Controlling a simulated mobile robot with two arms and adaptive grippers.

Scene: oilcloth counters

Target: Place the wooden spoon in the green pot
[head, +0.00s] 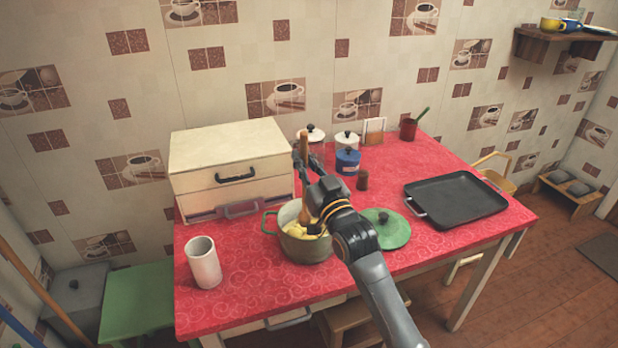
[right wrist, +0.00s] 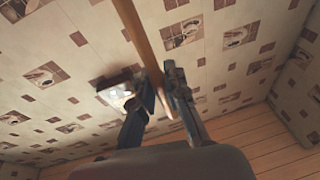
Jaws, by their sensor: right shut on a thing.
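My right gripper (head: 306,166) is above the green pot and shut on the wooden spoon (head: 304,142). The spoon is held nearly upright, with one end above the fingers and the lower part down at the pot's opening. In the right wrist view the spoon's shaft (right wrist: 142,38) runs between the two fingers (right wrist: 162,88). The green pot (head: 304,251) stands near the front of the red table with its lid off and pale yellow contents inside. My arm covers its right side. Whether the spoon touches the contents I cannot tell. My left gripper is out of view.
A green lid (head: 392,232) lies right of the pot, behind my forearm. A black tray (head: 456,199) is farther right. A white cup (head: 204,262) stands at the left front. A cream drawer box (head: 230,160) and several canisters stand behind.

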